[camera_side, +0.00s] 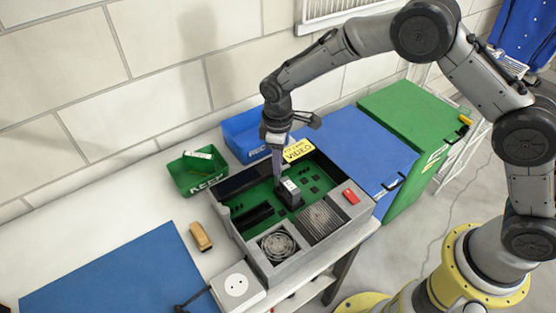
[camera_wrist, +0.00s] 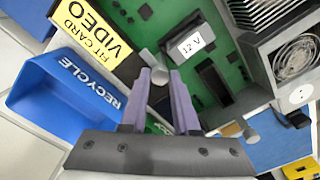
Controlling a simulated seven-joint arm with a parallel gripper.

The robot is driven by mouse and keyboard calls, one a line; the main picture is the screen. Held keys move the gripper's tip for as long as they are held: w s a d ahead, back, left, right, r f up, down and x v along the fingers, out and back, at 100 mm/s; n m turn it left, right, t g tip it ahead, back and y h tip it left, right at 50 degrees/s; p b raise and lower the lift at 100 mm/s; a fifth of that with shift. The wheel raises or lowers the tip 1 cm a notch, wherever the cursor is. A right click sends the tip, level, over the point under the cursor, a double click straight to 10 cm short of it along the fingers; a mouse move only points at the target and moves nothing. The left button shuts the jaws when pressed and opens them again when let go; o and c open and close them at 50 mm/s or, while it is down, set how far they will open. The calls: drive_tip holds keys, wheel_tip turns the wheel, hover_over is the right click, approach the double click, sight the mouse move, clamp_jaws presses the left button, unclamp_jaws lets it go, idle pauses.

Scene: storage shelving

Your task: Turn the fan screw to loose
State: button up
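The fan (camera_side: 277,246) sits in the near corner of the open grey computer case (camera_side: 330,249). In the wrist view, the fan (camera_wrist: 297,60) is at the upper right. I cannot make out the fan screw for certain. In the wrist view, my gripper's purple fingers (camera_wrist: 160,75) stand apart with a narrow gap. A small grey rounded piece shows by the fingertips; I cannot tell what it is.
A blue recycle bin (camera_side: 245,135) and a green keep bin (camera_side: 196,173) stand behind and left of the case. The 12 V block and heatsink (camera_side: 324,222) rise between my gripper and the fan.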

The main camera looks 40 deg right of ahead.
drive_tip(key=o, duration=0.4)
wheel_tip(320, 180, up, 14)
idle(0.6)
